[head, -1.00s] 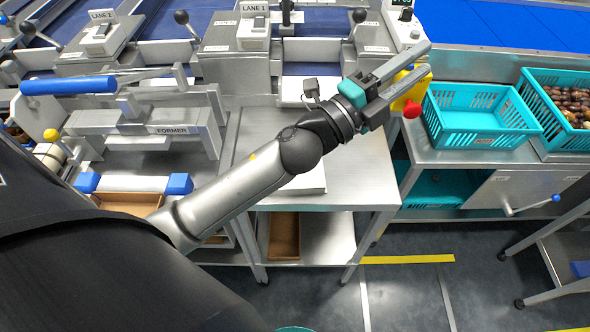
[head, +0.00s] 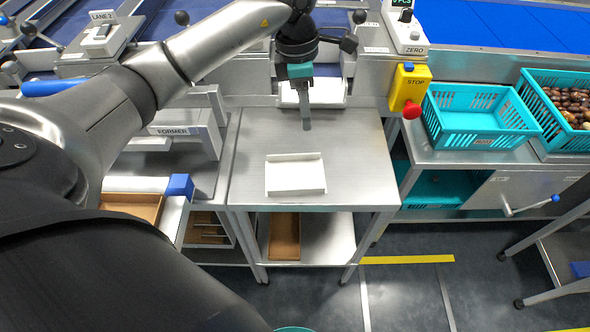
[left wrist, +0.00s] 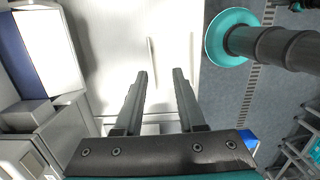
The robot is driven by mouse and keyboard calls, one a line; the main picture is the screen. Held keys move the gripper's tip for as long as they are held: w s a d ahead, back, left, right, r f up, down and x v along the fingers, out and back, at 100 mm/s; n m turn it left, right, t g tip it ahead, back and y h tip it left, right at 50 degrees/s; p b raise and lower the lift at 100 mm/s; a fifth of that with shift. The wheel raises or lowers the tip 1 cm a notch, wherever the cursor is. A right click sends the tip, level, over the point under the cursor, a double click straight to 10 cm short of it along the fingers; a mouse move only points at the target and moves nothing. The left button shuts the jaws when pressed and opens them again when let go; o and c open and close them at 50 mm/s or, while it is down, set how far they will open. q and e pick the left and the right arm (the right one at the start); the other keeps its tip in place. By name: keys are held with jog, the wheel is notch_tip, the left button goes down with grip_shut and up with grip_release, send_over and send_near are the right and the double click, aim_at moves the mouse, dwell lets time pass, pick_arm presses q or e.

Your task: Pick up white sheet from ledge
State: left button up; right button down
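A white sheet (head: 328,97) lies on the ledge below the Lane 1 chute, partly hidden behind my left gripper in the head view. A bright white panel at the upper left of the left wrist view (left wrist: 46,42) looks like the same sheet. My left gripper (head: 306,124) points down over the back of the steel table, just in front of the ledge. In the left wrist view its two fingers (left wrist: 161,72) are apart with nothing between them. It appears apart from the sheet. My right gripper is not in view.
A shallow white folded tray (head: 296,190) sits on the steel table (head: 355,160). A yellow stop box with a red button (head: 409,88) and a teal basket (head: 478,142) stand to the right. The former (head: 175,142) is to the left. The table's right side is clear.

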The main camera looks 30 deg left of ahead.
pick_arm(q)
jog(key=a+y, duration=0.1)
jog(key=a, duration=0.1)
send_near(295, 174)
jog(key=w+a, duration=0.2)
jog(key=w, duration=0.1)
jog(key=shift+w+a+f+b, duration=0.1)
jog(key=shift+a+f+b, duration=0.15)
jog(key=shift+f+b, duration=0.15)
jog(key=shift+w+d+f, duration=0.1)
jog(key=shift+f, duration=1.4)
jog(key=shift+w+d+f, duration=0.1)
jog(key=shift+f, duration=1.4)
grip_shut()
